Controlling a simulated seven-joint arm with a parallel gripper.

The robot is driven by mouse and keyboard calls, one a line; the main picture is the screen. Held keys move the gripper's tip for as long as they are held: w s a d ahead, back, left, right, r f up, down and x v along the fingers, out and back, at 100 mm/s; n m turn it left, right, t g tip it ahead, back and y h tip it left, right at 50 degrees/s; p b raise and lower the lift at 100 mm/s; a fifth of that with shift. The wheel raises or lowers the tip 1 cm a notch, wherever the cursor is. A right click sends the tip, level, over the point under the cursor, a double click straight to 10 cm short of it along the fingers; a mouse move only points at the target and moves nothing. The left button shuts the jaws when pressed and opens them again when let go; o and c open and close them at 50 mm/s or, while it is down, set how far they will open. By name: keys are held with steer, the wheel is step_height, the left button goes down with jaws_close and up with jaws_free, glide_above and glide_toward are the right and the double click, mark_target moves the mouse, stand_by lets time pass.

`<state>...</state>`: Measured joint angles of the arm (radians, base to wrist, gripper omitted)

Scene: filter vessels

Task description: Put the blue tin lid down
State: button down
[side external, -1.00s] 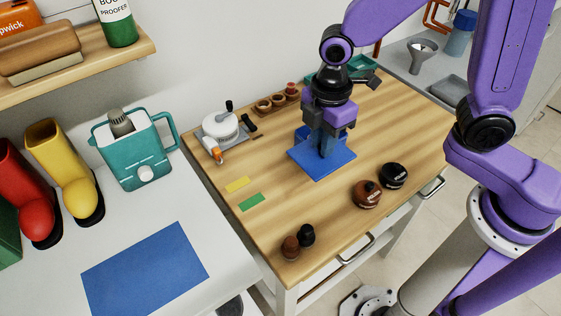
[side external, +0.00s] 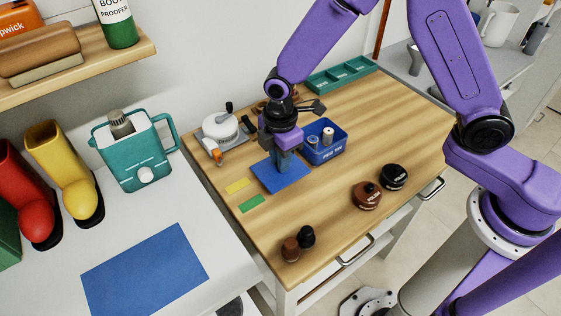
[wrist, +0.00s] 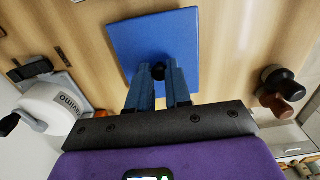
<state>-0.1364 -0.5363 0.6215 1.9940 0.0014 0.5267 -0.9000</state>
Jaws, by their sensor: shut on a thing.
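The blue tin lid (side external: 288,181) is a flat blue square with a small black knob (wrist: 158,72). In the side view it is left of the open blue tin (side external: 328,154), low over the bench. I cannot tell whether it touches the wood. My gripper (side external: 282,167) points down and is shut on the lid's knob; in the wrist view the fingertips (wrist: 160,75) pinch it from both sides. The blue tin is uncovered, with small cylindrical things inside it.
Yellow (side external: 237,186) and green (side external: 252,203) strips lie left of the lid. A white round device (side external: 221,128) stands behind left. Brown (side external: 367,195) and black (side external: 394,176) round items sit right; two small knobs stand at the front. The front middle of the bench (side external: 320,200) is clear.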

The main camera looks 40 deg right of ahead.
steer(key=shift+f, duration=0.85)
steer(key=shift+f, duration=0.1)
steer(key=c, duration=1.1)
jaws_free()
steer(key=shift+o, duration=0.2)
step_height(320, 180, up, 12)
steer(key=s+d+r+m, duration=0.2)
steer(key=s+d, duration=0.7)
steer(key=s, duration=0.3)
steer(key=s+d+r+m, duration=0.2)
steer(key=s+d+m, duration=0.1)
steer(key=s+d, duration=0.6)
steer(key=s, duration=0.3)
steer(key=shift+s+d+r, duration=0.15)
steer(key=shift+r, duration=0.2)
